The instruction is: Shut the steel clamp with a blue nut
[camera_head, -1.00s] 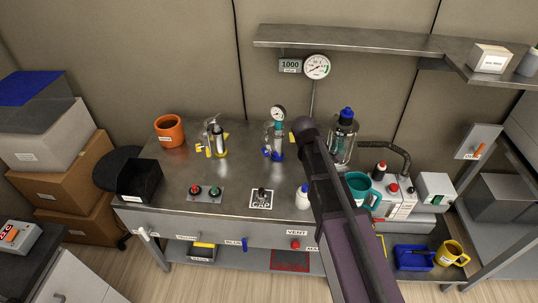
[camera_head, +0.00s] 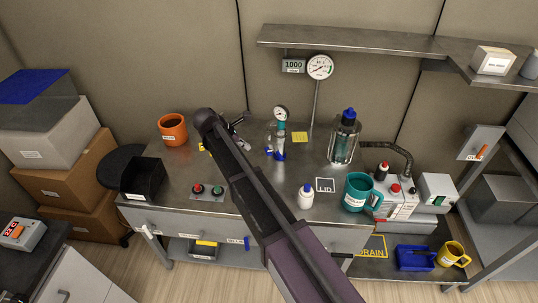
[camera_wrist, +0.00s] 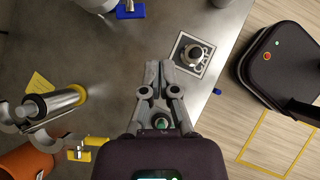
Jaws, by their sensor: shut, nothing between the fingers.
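The steel clamp with the blue nut (camera_head: 277,154) is at the foot of the glass column with a teal fitting and a gauge, mid-bench in the head view. In the wrist view its blue nut (camera_wrist: 130,10) shows at the top edge with part of the steel; the rest is cut off. I cannot tell how far the clamp is open. My gripper (camera_wrist: 158,68) is shut and empty above the bench, apart from the blue nut. In the head view my arm hides most of the gripper.
A steel cylinder (camera_wrist: 50,104) with a yellow ring and a yellow-nut clamp (camera_wrist: 80,153) lies left of my gripper in the wrist view. A knob on a square plate (camera_wrist: 194,53) is to the right.

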